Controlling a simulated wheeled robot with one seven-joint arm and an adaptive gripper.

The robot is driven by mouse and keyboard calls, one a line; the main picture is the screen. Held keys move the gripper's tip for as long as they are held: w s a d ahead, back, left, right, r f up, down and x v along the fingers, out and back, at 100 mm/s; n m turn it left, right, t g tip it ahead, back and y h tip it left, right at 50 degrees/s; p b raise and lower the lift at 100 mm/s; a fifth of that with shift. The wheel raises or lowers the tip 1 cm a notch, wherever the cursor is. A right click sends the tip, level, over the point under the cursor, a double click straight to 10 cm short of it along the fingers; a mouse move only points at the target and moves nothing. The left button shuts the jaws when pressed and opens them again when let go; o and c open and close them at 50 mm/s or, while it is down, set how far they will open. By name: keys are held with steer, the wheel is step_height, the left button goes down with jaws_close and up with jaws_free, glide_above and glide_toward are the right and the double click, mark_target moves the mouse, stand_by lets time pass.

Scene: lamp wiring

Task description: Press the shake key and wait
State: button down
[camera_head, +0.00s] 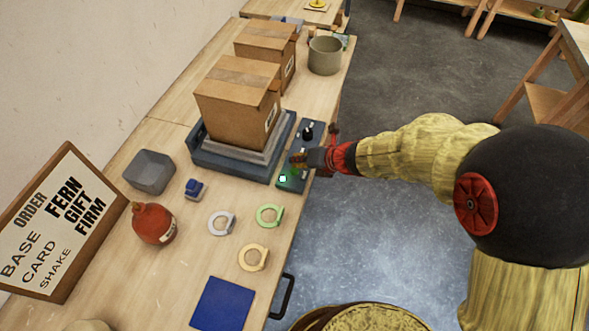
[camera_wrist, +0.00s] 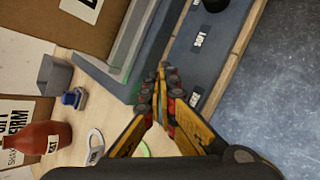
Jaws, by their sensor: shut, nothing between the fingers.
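A cardboard box (camera_head: 240,100) sits on a grey platform (camera_head: 215,153) on the bench. Beside it, on the right, is a dark key panel (camera_head: 311,132) with a black knob (camera_head: 307,133) and a lit pale green key (camera_head: 283,179). My gripper (camera_head: 298,160) is shut and empty, over the near part of the panel. In the wrist view my gripper's fingertips (camera_wrist: 165,75) are together beside the platform edge, and the panel (camera_wrist: 222,45) shows a label reading "SOFT". The fingers hide part of the panel, and I cannot tell whether they touch a key.
An order board (camera_head: 60,222) reads "FERN GIFT FIRM, BASE CARD SHAKE". A grey bin (camera_head: 149,172), blue stamp (camera_head: 194,189), red bottle (camera_head: 153,223), several tape-like rings (camera_head: 253,257) and a blue pad (camera_head: 222,304) lie nearer. A second box (camera_head: 288,62) and a pot (camera_head: 325,55) stand beyond.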

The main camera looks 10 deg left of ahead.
steer(key=shift+f, duration=0.4)
